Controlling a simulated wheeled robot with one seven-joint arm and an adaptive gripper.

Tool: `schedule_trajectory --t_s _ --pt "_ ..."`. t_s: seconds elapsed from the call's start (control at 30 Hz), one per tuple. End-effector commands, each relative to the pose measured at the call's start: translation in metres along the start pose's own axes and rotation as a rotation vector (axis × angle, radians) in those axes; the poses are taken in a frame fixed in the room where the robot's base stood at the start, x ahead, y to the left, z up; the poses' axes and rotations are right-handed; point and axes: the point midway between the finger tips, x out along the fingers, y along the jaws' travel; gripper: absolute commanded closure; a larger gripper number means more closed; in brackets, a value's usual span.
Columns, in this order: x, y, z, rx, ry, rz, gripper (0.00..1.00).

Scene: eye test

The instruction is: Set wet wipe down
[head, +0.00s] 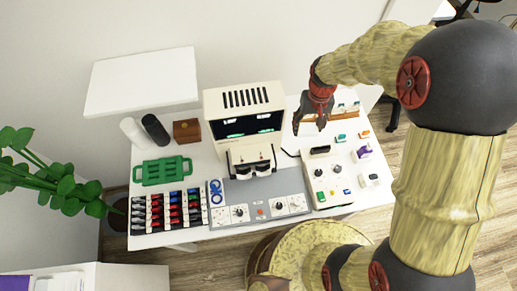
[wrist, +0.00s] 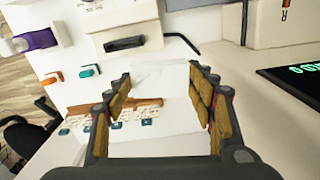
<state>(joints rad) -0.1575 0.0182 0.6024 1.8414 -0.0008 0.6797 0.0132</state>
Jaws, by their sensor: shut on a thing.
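My gripper (head: 311,122) hangs over the right back part of the white table (head: 210,160), to the right of the cream machine. In the wrist view, my gripper (wrist: 163,100) has its two fingers spread on either side of a pale, thin, partly see-through sheet, which looks like the wet wipe (wrist: 165,78). The gripper is shut on it. Its lower outline blends with the white surface behind. I cannot make out the wipe in the head view. Whether it touches the table is unclear.
The cream machine (head: 245,105) stands mid-table, with a grey dial panel (head: 262,203) in front. A white button device (head: 325,178) and several small coloured items lie right. A green rack (head: 162,170), brown box (head: 187,130) and black bottle (head: 155,129) stand left.

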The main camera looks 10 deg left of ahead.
Motion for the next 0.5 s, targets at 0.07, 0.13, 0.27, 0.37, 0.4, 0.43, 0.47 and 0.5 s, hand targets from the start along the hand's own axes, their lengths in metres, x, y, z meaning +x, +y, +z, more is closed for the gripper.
schedule_trajectory --t_s 0.07,0.13,0.27,0.37,0.4,0.43,0.47,0.5 --pt "-0.005 -0.019 0.034 -0.043 -0.002 0.000 0.55" --pt "-0.005 -0.030 0.058 -0.071 -0.001 0.000 0.55" --pt "-0.003 -0.043 0.094 -0.112 -0.001 0.001 0.55" --pt "-0.003 -0.048 0.109 -0.130 0.001 0.000 0.55" --pt "-0.002 -0.049 0.113 -0.133 0.000 0.001 0.55" --pt "-0.002 -0.049 0.115 -0.135 0.000 0.001 0.55" --pt "-0.001 -0.050 0.116 -0.136 0.000 0.001 0.55" --pt "-0.001 -0.050 0.116 -0.136 0.000 0.001 0.55"
